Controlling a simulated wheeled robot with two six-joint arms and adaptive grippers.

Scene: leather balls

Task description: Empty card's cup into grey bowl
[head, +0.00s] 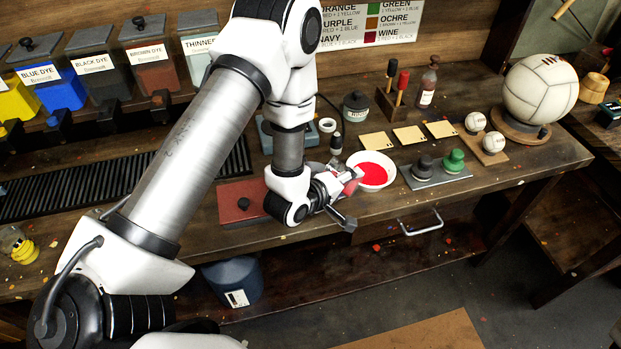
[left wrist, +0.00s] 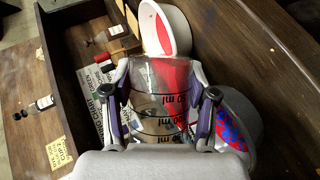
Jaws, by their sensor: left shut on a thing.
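My left gripper (head: 343,207) is shut on a clear measuring cup (left wrist: 158,105) with black ml marks. In the left wrist view (left wrist: 163,98) its two fingers grip the cup's sides. Red shows in or through the cup; I cannot tell if any is pouring. In the head view the cup is tilted beside a white bowl (head: 371,163) with bright red inside, which also shows in the left wrist view (left wrist: 180,25). A grey bowl (left wrist: 252,118) with red and blue mottled contents is partly behind the gripper there. A pale card (left wrist: 58,153) has small lettering. My right gripper is out of view.
Pale cards (head: 409,135) lie behind the white bowl. A tray with black and green stoppered weights (head: 440,172) is to its right. A large white ball (head: 540,85) stands at the bench's right end.

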